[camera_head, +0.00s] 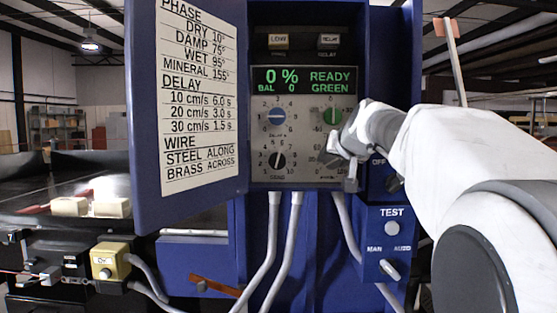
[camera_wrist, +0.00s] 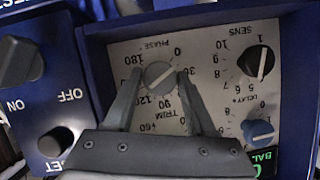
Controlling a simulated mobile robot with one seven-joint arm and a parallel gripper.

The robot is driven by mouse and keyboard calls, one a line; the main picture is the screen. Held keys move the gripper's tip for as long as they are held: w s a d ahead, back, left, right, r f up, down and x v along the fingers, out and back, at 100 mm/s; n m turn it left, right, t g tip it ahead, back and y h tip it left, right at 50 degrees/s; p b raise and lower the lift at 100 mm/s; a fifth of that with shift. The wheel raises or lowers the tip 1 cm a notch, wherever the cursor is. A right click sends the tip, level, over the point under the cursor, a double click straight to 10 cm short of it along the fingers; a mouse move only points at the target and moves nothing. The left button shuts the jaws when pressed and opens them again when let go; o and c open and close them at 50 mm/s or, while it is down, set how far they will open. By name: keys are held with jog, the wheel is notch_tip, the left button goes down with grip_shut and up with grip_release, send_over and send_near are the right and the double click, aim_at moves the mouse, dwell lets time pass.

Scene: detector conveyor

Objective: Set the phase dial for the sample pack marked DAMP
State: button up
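The grey phase dial (camera_wrist: 158,75) sits on the panel under the word PHASE, with a scale including 0 and 180; its exact setting is not clear. My gripper (camera_wrist: 159,78) has its fingers apart, one on each side of the dial; I cannot tell whether they touch it. In the head view my gripper (camera_head: 345,160) partly covers the panel's lower right. The chart on the open door (camera_head: 197,95) lists DAMP as 75° under PHASE. The display (camera_head: 305,80) reads 0 %, READY, BAL 0, GREEN.
The blue delay knob (camera_head: 277,116), green knob (camera_head: 333,116) and black SENS knob (camera_head: 276,160) are close by. A side box carries an ON/OFF knob (camera_wrist: 20,62) and RESET knob (camera_wrist: 55,141). Cream blocks (camera_head: 70,207) lie on the conveyor at left. Cables hang below.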

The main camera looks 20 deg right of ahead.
grip_shut()
jog(key=shift+f+m+b, duration=0.15)
jog(key=shift+m+b, duration=0.15)
jog(key=shift+b, duration=0.2)
jog(key=shift+d+f+m+t+y+b, duration=0.15)
jog(key=shift+m+t+y+b, duration=0.15)
jog(key=shift+m+y+b, duration=0.55)
jog(key=m+t+y+b, duration=0.1)
jog(key=m+b, duration=0.1)
jog(key=b, duration=0.1)
jog(key=shift+b, duration=0.3)
jog(key=m+t+y+b, duration=0.1)
jog(key=m+b, duration=0.2)
jog(key=shift+d+f, duration=0.1)
jog(key=shift+f, duration=0.05)
jog(key=m+t+b, duration=0.2)
jog(key=m+b, duration=0.2)
jog(key=shift+f+m+y, duration=0.1)
jog(key=shift+m+y, duration=0.15)
jog(key=shift+y, duration=0.1)
jog(key=shift+m+t+b, duration=0.8)
jog(key=shift+m+b, duration=0.9)
jog(key=shift+m, duration=0.2)
